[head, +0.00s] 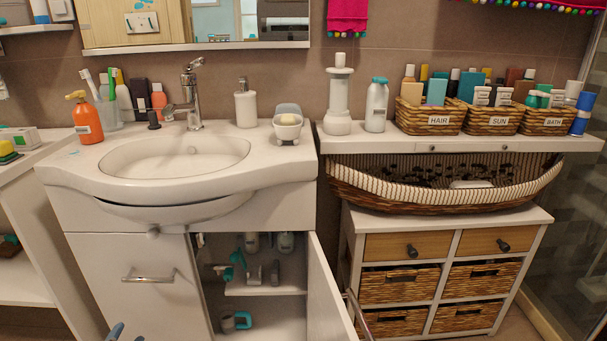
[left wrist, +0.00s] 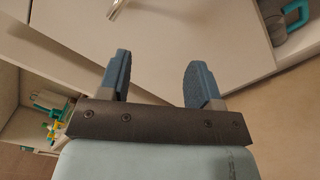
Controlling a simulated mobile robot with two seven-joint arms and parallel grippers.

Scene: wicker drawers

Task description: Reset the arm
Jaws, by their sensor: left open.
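My left gripper (left wrist: 157,82) is open and empty in the left wrist view, its two blue fingers spread in front of a white cabinet front. In the head view only a small blue fingertip of it shows at the bottom edge, below the closed left cabinet door (head: 137,285). A metal handle (head: 148,277) of that door shows in the head view, and part of it at the top of the left wrist view (left wrist: 116,9). My right gripper is in neither view.
The cabinet's right door (head: 328,290) stands open, showing shelves with bottles and a teal-handled cup (head: 236,321). A sink (head: 180,160) is above. At right, a wicker drawer unit (head: 400,285) stands under a large basket (head: 445,195). A white shelf unit (head: 25,260) is at the left.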

